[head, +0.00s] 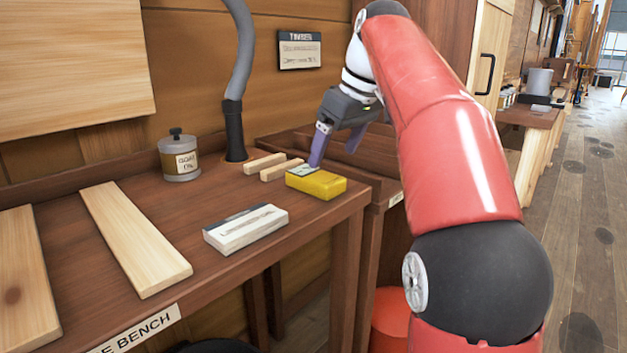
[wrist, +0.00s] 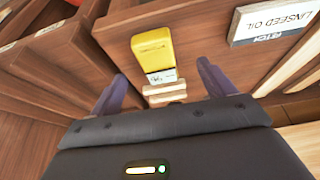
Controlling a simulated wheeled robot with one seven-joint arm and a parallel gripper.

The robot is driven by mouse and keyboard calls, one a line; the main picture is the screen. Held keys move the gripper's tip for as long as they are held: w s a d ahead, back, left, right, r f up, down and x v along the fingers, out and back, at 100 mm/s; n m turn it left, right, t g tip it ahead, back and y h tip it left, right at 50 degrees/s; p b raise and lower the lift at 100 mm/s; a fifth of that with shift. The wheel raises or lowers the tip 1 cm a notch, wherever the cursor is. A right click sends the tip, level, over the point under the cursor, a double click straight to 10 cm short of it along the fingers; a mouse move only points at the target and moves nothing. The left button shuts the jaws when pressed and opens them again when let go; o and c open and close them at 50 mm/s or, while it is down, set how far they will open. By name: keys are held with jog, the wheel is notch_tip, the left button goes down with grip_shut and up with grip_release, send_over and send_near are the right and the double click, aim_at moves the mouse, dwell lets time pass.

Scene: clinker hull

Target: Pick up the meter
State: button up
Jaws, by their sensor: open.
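The meter (head: 316,183) is a yellow block with a grey display panel at its far left end. It lies flat on the wooden bench near the right edge. It also shows in the wrist view (wrist: 153,50), ahead of my gripper and roughly between the lines of the two fingers. My gripper (head: 336,150) has purple fingers, spread apart. In the head view it is above and behind the meter, with one finger overlapping the meter's far side in the picture. In the wrist view my gripper (wrist: 162,85) is open with nothing held. I cannot tell whether a finger touches the meter.
Two small wood blocks (head: 272,168) lie just behind the meter. A white labelled box (head: 245,228) lies in front of it. A lidded jar (head: 180,158), a grey hose (head: 236,110) and a long plank (head: 134,238) are further left. An open wooden bin (head: 375,165) adjoins on the right.

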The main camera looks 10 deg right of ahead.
aim_at(322, 176)
jog(key=shift+w, duration=0.25)
jog(key=shift+b+x, duration=0.5)
jog(key=shift+x, duration=0.5)
jog(key=x, duration=0.2)
jog(key=w+b+x, duration=0.1)
jog(key=x, duration=0.2)
jog(key=shift+f, duration=0.1)
jog(key=c, duration=1.2)
jog(key=shift+o, duration=0.2)
